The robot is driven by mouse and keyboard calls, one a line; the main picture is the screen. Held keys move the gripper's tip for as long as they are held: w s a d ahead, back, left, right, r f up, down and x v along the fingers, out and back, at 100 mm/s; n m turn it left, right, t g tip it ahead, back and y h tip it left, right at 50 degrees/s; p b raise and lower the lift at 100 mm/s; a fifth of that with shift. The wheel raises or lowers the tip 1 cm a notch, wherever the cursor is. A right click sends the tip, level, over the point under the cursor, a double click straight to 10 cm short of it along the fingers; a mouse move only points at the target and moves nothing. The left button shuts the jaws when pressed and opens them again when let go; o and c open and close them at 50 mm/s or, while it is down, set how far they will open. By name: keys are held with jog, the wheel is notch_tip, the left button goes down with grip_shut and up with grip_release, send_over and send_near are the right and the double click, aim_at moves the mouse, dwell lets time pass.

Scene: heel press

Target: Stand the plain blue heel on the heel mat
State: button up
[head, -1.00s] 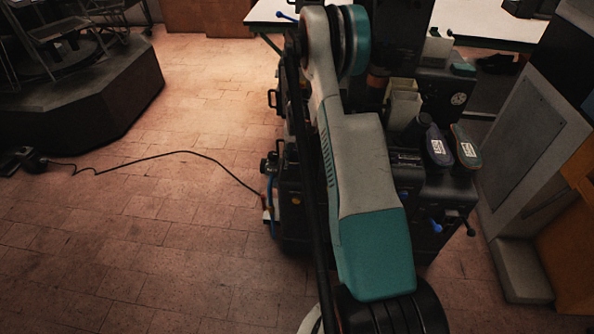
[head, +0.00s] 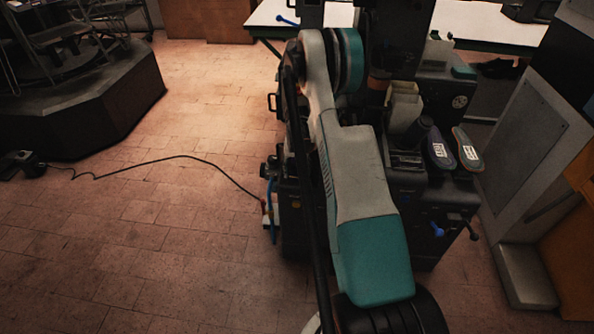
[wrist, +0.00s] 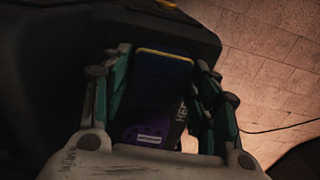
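In the wrist view, a plain blue piece (wrist: 162,72) with a yellow far edge lies between the fingers of my gripper (wrist: 160,62) and fills most of the gap. I cannot tell whether it is the heel or the mat, or whether the fingers touch it. A purple patterned part (wrist: 142,128) with a small white label shows nearer the palm; whether it belongs to the blue piece is unclear. White letters (wrist: 181,112), partly covered, show on a dark surface by the right finger. In the head view, my arm hides the gripper.
A dark press machine (head: 440,200) stands beyond my arm. Two labelled soles (head: 440,150) (head: 469,149) lie on its right side, near pale bins (head: 404,105). A grey cabinet (head: 525,140) stands at the right. Tiled floor (head: 150,230) at the left is open, with a cable (head: 160,157) across it.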

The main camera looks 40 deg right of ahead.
dwell(0.3)
notch_tip(320, 180, up, 12)
jog(key=p, duration=0.4)
jog(key=shift+r, duration=0.15)
dwell(0.5)
